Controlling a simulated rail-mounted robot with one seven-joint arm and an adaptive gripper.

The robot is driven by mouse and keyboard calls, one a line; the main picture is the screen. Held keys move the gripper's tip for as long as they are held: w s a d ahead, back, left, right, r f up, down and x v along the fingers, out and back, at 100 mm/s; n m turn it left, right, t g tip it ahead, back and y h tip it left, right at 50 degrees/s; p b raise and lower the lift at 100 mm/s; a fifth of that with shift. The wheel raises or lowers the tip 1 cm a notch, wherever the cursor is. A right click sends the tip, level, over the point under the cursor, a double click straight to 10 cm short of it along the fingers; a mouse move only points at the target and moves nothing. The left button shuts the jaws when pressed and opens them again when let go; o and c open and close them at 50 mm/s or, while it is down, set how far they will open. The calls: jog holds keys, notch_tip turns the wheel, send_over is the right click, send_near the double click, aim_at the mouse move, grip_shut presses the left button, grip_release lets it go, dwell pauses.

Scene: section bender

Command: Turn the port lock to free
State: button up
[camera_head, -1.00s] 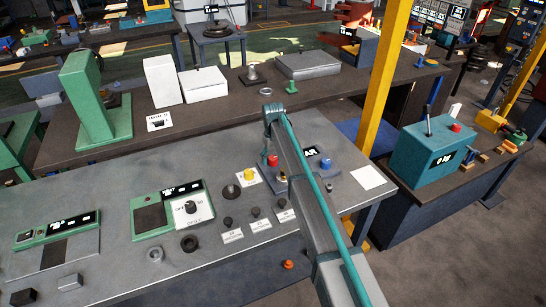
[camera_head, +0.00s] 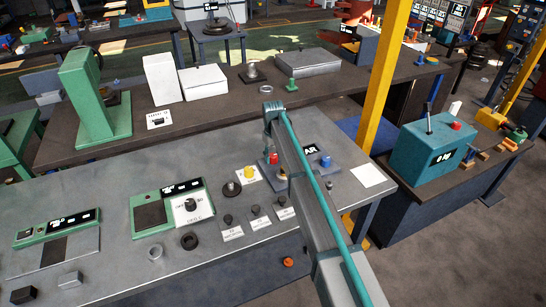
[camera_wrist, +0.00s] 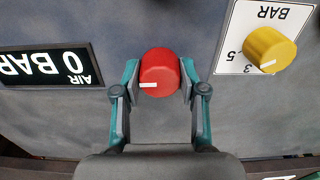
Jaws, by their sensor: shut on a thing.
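A round red knob (camera_wrist: 158,70) with a white mark stands on the grey panel; in the wrist view the mark lies near the knob's lower left edge. My gripper (camera_wrist: 158,82) is shut on it, one finger against each side. In the head view the red knob (camera_head: 272,158) shows just left of my arm, which hides part of the panel around it. No port lock label is readable on or beside the knob, so I cannot tell its set position from lettering.
A yellow knob (camera_wrist: 269,48) on a white BAR scale is beside the red one. A black display (camera_wrist: 48,66) reads AIR 0 BAR. A blue knob (camera_head: 326,161) stands right of my arm. Several black knobs and a dial plate (camera_head: 193,212) lie left on the console.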

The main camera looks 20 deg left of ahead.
jog(key=n+b, duration=0.2)
jog(key=n, duration=0.2)
jog(key=shift+f, duration=0.1)
jog(key=n+b, duration=0.2)
jog(key=n, duration=0.2)
jog(key=shift+n, duration=0.4)
jog(key=n+b, duration=0.1)
jog(key=n, duration=0.3)
jog(key=n+b, duration=0.1)
jog(key=n, duration=0.3)
jog(key=shift+n, duration=0.3)
jog(key=o, duration=1.1)
jog(key=shift+o, duration=0.2)
jog(key=shift+r, duration=0.2)
